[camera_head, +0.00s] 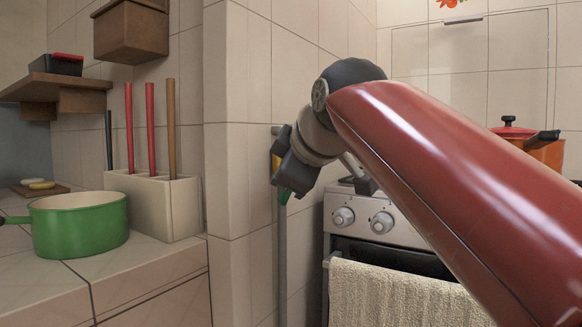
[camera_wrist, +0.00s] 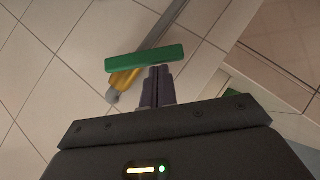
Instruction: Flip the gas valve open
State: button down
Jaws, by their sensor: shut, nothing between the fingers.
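The gas valve has a yellow body (camera_wrist: 124,80) on a grey pipe against the tiled wall. Its green handle (camera_wrist: 145,62) lies across the pipe at an angle in the wrist view. In the head view only a bit of the yellow body (camera_head: 276,161) and the green handle's end (camera_head: 285,196) show; my gripper hides the rest. My gripper (camera_wrist: 159,71) is shut and empty. Its fingertips are just below the middle of the green handle in the wrist view; I cannot tell whether they touch it. In the head view my gripper (camera_head: 291,175) is in front of the pipe.
The grey pipe (camera_head: 282,245) runs down the wall beside a stove (camera_head: 359,213) with knobs and a hanging towel (camera_head: 400,295). A green pot (camera_head: 80,225) and a utensil holder (camera_head: 150,203) stand on the left counter. An orange pot (camera_head: 545,152) is on the stove.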

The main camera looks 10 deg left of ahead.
jog(key=shift+w+d+f+n+t+b, duration=0.25)
jog(key=shift+w+f+t+b, duration=0.15)
jog(key=shift+w+f+b, duration=0.3)
jog(key=shift+w+d+f+n+t+b, duration=0.2)
jog(key=shift+w+f+n+t+b, duration=0.15)
jog(key=shift+f+b, duration=0.35)
jog(key=shift+w+d+f+n+t+b, duration=0.25)
jog(key=shift+w+f+t+b, duration=0.25)
jog(key=shift+f, duration=0.45)
jog(key=shift+w, duration=0.1)
jog(key=shift+f, duration=0.1)
